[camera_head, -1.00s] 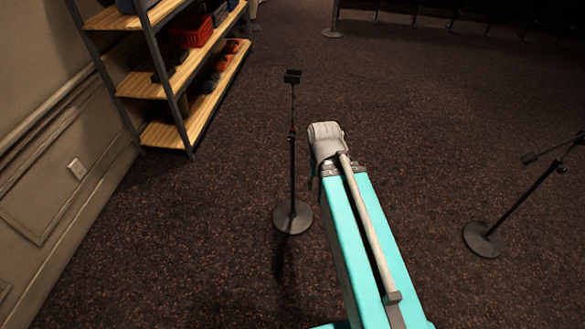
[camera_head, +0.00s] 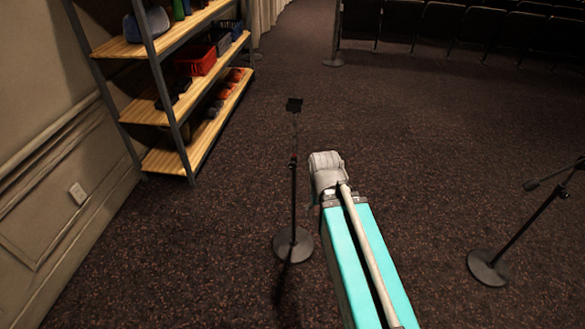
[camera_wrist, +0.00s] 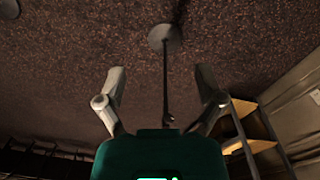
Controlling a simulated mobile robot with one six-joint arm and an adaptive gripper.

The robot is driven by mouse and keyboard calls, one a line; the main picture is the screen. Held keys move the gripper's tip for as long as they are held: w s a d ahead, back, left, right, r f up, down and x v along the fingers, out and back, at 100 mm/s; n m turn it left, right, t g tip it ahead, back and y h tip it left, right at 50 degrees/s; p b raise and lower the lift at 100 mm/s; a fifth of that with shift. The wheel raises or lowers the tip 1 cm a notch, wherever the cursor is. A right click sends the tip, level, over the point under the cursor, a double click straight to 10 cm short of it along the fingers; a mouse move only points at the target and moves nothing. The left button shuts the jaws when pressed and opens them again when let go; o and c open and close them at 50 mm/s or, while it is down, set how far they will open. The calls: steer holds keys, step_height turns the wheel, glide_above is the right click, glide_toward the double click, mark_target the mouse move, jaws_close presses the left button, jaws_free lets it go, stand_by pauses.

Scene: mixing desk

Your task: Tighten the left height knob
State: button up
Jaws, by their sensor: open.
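The left stand (camera_head: 293,200) is a thin black pole on a round base, upright on the carpet. Its height knob (camera_head: 293,161) shows as a small dark collar with a reddish spot partway up the pole. In the wrist view the same stand (camera_wrist: 165,75) appears between my fingers, with its base at the top and a small joint (camera_wrist: 168,119) low down. My gripper (camera_wrist: 160,78) is open and empty, its two grey fingers spread on either side of the pole. Whether they are level with the knob is unclear.
A second stand (camera_head: 510,240) with a boom stands at the right. A shelf unit (camera_head: 185,85) with bins is at the upper left, beside the wall (camera_head: 60,80). Rows of seats (camera_head: 450,25) are at the back. The carpet (camera_head: 430,150) between the stands is clear.

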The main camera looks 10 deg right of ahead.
steer(key=w+d+f+n+t+h+b, duration=0.3)
steer(key=w+d+f+n+h+b, duration=0.15)
steer(key=w+f+b, duration=0.45)
steer(key=n+t+h+b, duration=0.1)
steer(key=n+t+b, duration=1.3)
steer(key=n+b, duration=1.4)
glide_toward(292, 166)
steer(key=s, duration=0.3)
steer(key=shift+w+a+f+m, duration=0.15)
steer(key=shift+a+m, duration=0.1)
steer(key=shift+a, duration=0.25)
steer(key=shift+w, duration=0.15)
steer(key=x, duration=1.3)
steer(key=shift+w+d, duration=0.2)
steer(key=shift+w, duration=0.05)
